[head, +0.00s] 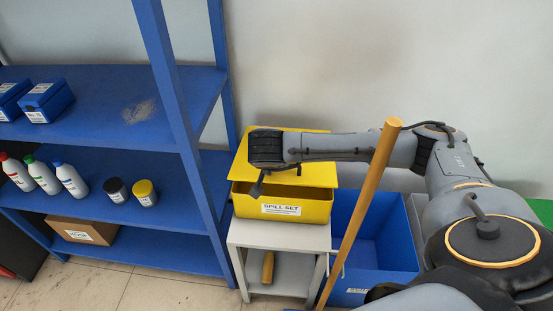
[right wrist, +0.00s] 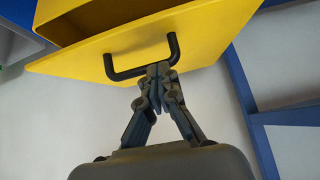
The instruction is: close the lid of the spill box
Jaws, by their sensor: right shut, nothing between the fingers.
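The yellow spill box (head: 310,211), labelled "SPILL SET", stands on a small grey stand. Its yellow lid (head: 316,174) is ajar, with a dark gap between its front edge and the box front. In the right wrist view the lid (right wrist: 200,38) carries a black U-shaped handle (right wrist: 142,68). My right gripper (right wrist: 158,72) is shut and empty, its fingertips at the handle's bar near one end; I cannot tell whether they touch. In the head view my right wrist covers the lid's left part and hides most of the gripper. My left gripper is not in view.
A blue shelf (head: 100,155) with bottles, jars and boxes stands to the left. A blue bin (head: 385,235) is right of the grey stand (head: 265,236). A wooden pole (head: 360,205) leans upright in front of the bin, close to my right arm.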

